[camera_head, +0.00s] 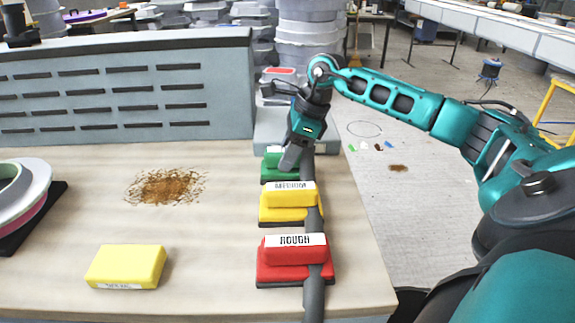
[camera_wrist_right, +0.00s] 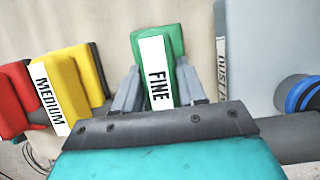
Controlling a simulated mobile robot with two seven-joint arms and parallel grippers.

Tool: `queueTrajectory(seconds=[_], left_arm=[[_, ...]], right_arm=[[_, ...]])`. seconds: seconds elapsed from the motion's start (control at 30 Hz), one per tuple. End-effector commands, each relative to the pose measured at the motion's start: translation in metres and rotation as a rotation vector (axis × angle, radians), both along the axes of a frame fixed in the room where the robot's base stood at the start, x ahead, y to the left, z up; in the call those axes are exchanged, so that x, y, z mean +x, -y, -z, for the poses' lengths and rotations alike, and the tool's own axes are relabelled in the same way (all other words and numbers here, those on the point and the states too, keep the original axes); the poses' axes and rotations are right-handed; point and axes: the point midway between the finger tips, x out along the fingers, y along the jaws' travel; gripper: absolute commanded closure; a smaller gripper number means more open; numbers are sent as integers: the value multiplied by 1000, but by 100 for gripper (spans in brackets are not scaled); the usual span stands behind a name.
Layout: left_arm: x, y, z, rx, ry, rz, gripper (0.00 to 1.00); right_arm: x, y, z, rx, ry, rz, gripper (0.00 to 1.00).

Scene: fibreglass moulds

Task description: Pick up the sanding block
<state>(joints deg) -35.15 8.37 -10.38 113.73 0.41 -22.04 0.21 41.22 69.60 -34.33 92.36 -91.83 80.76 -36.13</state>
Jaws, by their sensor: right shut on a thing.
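Three sanding blocks with handles stand in a row on the right side of the table. The green one, labelled FINE (camera_wrist_right: 157,72), is at the far end and is partly hidden by my right gripper in the head view (camera_head: 271,169). My right gripper (camera_head: 289,160) reaches down onto it, its fingers on either side of the green handle and shut on it. The block appears to be still on the table. The yellow MEDIUM block (camera_head: 288,199) and red ROUGH block (camera_head: 290,254) are nearer. My left gripper is not in view.
A dark tube (camera_head: 314,285) runs along the row's right side. A yellow sponge-like block (camera_head: 126,265) lies front left, brown dust (camera_head: 166,187) behind it. A slotted grey panel (camera_head: 120,90) closes the back. Tape-like rolls (camera_head: 30,190) sit at the left edge.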

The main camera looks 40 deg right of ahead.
Motion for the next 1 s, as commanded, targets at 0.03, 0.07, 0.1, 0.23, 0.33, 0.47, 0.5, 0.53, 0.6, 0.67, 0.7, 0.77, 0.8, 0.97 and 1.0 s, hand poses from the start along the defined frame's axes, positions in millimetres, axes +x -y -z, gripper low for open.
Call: queueTrajectory(seconds=[0.03, 0.07, 0.1, 0.23, 0.33, 0.47, 0.5, 0.53, 0.6, 0.67, 0.7, 0.77, 0.8, 0.97, 1.0], left_arm=[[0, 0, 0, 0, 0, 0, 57], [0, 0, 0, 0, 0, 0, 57], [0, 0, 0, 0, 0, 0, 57], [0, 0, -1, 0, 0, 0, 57], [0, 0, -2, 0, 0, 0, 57], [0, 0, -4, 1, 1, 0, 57], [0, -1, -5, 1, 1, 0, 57], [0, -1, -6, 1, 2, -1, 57], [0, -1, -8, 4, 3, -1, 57], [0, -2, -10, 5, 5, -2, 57], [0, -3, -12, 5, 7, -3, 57], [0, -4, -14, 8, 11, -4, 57], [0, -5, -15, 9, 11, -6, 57], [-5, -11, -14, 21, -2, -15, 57], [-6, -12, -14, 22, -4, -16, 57]], right_arm=[[0, 0, 0, 0, 0, 0, 95], [0, 0, 0, 0, 0, 0, 95], [0, 0, 0, 1, -1, 0, 95], [0, 0, -2, 0, 0, 0, 95], [0, 0, -7, 0, 2, -1, 95], [1, 0, -24, 1, 4, 0, 95], [1, 0, -31, 1, 5, -1, 95], [1, 0, -38, 1, 6, -2, 95], [1, 0, -57, 1, 8, -1, 95], [1, 0, -76, 2, 9, -1, 95], [1, -1, -88, 2, 9, -1, 95], [2, 0, -108, 2, 10, 0, 95], [1, 0, -119, 2, 9, 0, 95], [1, -1, -161, 2, 7, -1, 95], [1, -1, -169, 2, 6, -1, 95]])
